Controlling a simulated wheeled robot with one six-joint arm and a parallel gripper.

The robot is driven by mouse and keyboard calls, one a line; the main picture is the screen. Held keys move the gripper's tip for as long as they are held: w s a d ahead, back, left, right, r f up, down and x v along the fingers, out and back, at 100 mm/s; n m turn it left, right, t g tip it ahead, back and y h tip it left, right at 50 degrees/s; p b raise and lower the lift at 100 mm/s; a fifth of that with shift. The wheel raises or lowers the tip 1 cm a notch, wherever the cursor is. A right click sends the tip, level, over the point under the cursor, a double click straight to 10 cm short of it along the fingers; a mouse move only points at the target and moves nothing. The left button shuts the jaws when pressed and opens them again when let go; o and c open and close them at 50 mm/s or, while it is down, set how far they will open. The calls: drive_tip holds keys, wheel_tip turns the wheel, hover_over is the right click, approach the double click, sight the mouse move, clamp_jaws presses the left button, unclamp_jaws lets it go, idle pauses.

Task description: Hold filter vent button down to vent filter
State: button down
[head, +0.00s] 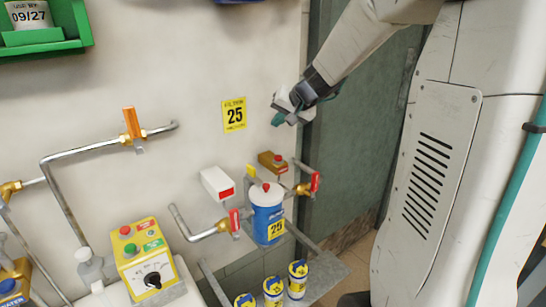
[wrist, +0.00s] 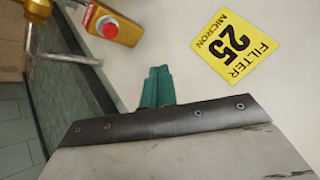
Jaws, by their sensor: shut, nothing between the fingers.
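The blue filter housing (head: 268,215) with a yellow 25 label stands on the pipe line by the wall in the head view. A small red knob (head: 266,187) sits on its top. A brass-coloured box (head: 270,163) with a red button (head: 278,158) is on the wall just behind and above it. This box (wrist: 122,30) and its red button (wrist: 109,28) also show at the top of the wrist view. My gripper (head: 278,119) is shut and empty, above the box and apart from it. Its teal fingers (wrist: 157,86) are together. The filter is not recognisable in the wrist view.
A yellow FILTER 25 MICRON sign (head: 234,115) is on the wall left of my gripper. Red valve handles (head: 235,221) (head: 315,182) flank the filter. A white box (head: 216,183) juts out nearby. Several small cans (head: 298,279) stand below. A yellow control box (head: 148,260) is at left.

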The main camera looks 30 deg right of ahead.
sight(281, 158)
drive_tip(key=shift+w+d+f, duration=0.15)
drive_tip(key=shift+w+d, duration=0.2)
drive_tip(key=shift+d, duration=0.45)
drive_tip(key=shift+f, duration=0.1)
drive_tip(key=shift+f, duration=4.35)
drive_tip(key=shift+f, duration=0.4)
drive_tip(key=shift+a+f, duration=0.1)
drive_tip(key=shift+f, duration=0.45)
drive_tip(key=shift+r, duration=0.15)
idle(0.6)
drive_tip(key=shift+r, duration=0.85)
